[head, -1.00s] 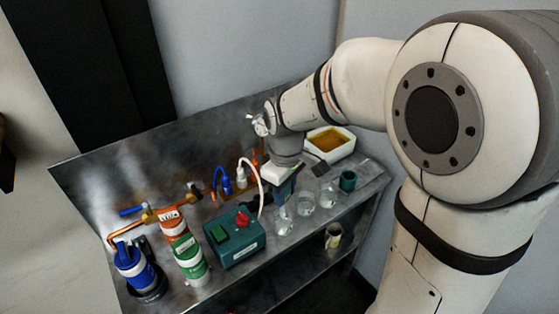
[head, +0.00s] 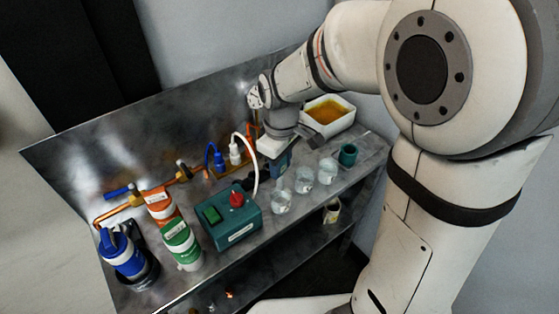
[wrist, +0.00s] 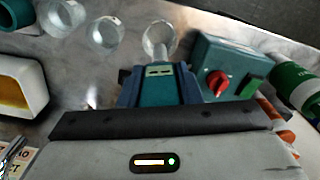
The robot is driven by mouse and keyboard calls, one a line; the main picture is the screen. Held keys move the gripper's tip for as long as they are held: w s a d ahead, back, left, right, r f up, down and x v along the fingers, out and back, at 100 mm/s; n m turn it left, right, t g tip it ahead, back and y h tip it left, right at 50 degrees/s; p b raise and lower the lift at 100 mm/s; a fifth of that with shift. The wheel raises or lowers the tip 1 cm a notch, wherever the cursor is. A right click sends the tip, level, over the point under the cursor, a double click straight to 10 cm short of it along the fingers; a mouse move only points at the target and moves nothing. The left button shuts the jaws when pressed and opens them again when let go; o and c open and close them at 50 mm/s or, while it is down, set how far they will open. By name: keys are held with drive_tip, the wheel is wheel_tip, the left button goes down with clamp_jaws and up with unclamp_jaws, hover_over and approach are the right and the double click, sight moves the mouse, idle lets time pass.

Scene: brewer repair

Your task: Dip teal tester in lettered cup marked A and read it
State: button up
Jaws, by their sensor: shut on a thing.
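My gripper (wrist: 160,105) is shut on the teal tester (wrist: 160,84), whose small display faces the wrist camera; I cannot read anything on it. In the head view, the gripper (head: 278,168) and tester are over the bench, behind the row of clear cups. Three clear cups stand in this row: a near one (head: 281,203), a middle one (head: 304,180) and a far one (head: 327,171). The near cup (wrist: 160,38) shows just beyond the tester in the wrist view. The cups' letters are too small to read, so I cannot tell which is A. The tester's tip is hidden.
A teal box (head: 232,224) with a red knob and green switch stands left of the cups. A dark green cup (head: 348,154) and a white tray of amber liquid (head: 328,111) are to the right. Green (head: 181,244), orange and blue canisters stand left. Copper pipes run behind.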

sight(281, 181)
drive_tip(key=shift+f+b, duration=2.35)
drive_tip(key=shift+f, duration=1.05)
drive_tip(key=shift+r, duration=0.15)
drive_tip(key=shift+r+p, duration=3.25)
drive_tip(key=shift+r, duration=0.9)
drive_tip(key=g+p, duration=0.1)
drive_tip(key=p, duration=0.2)
drive_tip(key=shift+r, duration=0.35)
drive_tip(key=g+p, duration=0.3)
drive_tip(key=p, duration=0.1)
drive_tip(key=shift+f+g+p, duration=0.1)
drive_tip(key=shift+g+p, duration=0.25)
drive_tip(key=shift+g, duration=0.05)
drive_tip(key=shift+f+g+p, duration=0.3)
drive_tip(key=shift+g+p, duration=0.35)
drive_tip(key=shift+g, duration=0.15)
drive_tip(key=shift+s, duration=0.1)
